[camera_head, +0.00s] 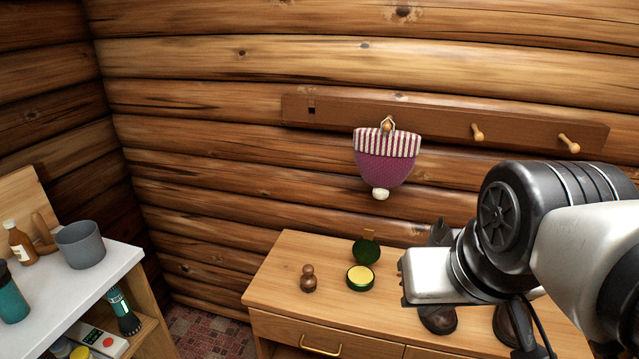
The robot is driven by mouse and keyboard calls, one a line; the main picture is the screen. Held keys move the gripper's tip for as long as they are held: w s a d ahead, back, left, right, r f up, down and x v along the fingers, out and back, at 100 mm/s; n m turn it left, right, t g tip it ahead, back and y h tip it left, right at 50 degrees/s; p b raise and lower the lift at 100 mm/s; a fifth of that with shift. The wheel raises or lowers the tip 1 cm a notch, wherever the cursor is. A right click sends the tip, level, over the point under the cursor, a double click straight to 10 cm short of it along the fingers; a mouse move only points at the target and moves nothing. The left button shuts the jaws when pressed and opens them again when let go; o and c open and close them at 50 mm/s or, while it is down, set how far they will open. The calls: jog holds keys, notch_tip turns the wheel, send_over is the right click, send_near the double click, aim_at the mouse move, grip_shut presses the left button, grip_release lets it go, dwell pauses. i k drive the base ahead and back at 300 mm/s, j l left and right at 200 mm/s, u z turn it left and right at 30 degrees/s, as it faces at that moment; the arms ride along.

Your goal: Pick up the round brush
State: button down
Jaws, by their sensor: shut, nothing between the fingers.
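The round brush (308,279) is a small dark-brown wooden piece with a knob handle. It stands upright on the top of the wooden dresser (285,262), near its left end. My gripper (406,279) reaches in from the right above the dresser, to the right of the brush and apart from it. It is shut and empty, and its fingertips are hard to make out.
An open round tin (360,278) with yellow content and a dark green lid (367,251) lies between brush and gripper. Dark boots (438,318) stand partly behind my arm. A knit hat (386,160) hangs from the peg rail (440,119). A white-topped shelf (75,290) is at left.

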aim_at(309, 281)
jog(key=i+j+z, duration=0.1)
jog(key=j, duration=0.2)
jog(key=i+j+z, duration=0.1)
jog(key=i+j, duration=0.15)
jog(key=i+j+z, duration=0.1)
jog(key=j, duration=0.35)
jog(key=i+j+z, duration=0.1)
jog(key=j, duration=0.25)
jog(key=i+j+z, duration=0.1)
jog(key=j, duration=0.25)
jog(key=i, duration=0.1)
